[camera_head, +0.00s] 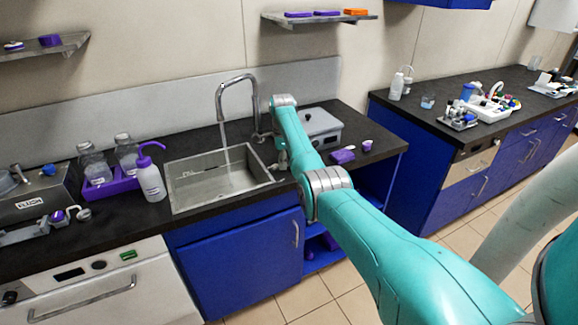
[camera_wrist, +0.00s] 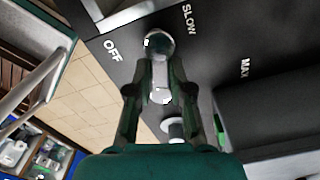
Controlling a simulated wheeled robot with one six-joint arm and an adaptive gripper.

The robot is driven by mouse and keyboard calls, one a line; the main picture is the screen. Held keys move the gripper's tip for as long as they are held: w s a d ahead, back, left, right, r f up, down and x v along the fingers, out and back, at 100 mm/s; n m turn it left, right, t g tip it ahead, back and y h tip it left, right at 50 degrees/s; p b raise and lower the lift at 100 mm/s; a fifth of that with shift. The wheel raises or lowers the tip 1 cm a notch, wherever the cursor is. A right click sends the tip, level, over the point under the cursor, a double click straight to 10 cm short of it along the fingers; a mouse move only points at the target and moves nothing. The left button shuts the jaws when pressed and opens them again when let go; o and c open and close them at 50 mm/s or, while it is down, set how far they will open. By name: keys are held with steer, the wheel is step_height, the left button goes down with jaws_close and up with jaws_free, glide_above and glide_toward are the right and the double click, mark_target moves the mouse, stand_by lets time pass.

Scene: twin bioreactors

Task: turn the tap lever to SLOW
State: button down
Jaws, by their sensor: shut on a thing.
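The tap (camera_head: 237,82) arches over the sink in the head view, with a thin pale streak, like water, below its spout. In the wrist view the metal tap lever (camera_wrist: 159,72) ends in a round shiny knob. The knob lies between the white OFF label (camera_wrist: 112,50) and the SLOW label (camera_wrist: 188,20). The MAX label (camera_wrist: 245,68) is further right. My gripper (camera_wrist: 158,92) has its two dark fingers on either side of the lever, shut on it below the knob. In the head view my gripper is small and partly hidden by my arm near the sink's right edge.
The steel sink (camera_head: 188,200) is set in the black counter. A wash bottle (camera_head: 150,178) and a purple rack (camera_head: 110,187) with glass bottles stand to its left. A grey box-shaped device (camera_head: 320,124) and small purple items (camera_head: 344,156) are to the right, close to my arm.

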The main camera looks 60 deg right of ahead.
steer(key=shift+w+d+m, duration=0.15)
steer(key=shift+d+m, duration=0.05)
steer(key=shift+m, duration=0.6)
steer(key=shift+w+d+m, duration=0.1)
steer(key=shift+d+m, duration=0.05)
steer(key=shift+m, duration=0.65)
steer(key=c, duration=1)
jaws_free()
steer(key=shift+c, duration=0.2)
steer(key=shift+r, duration=0.1)
step_height(320, 180, up, 12)
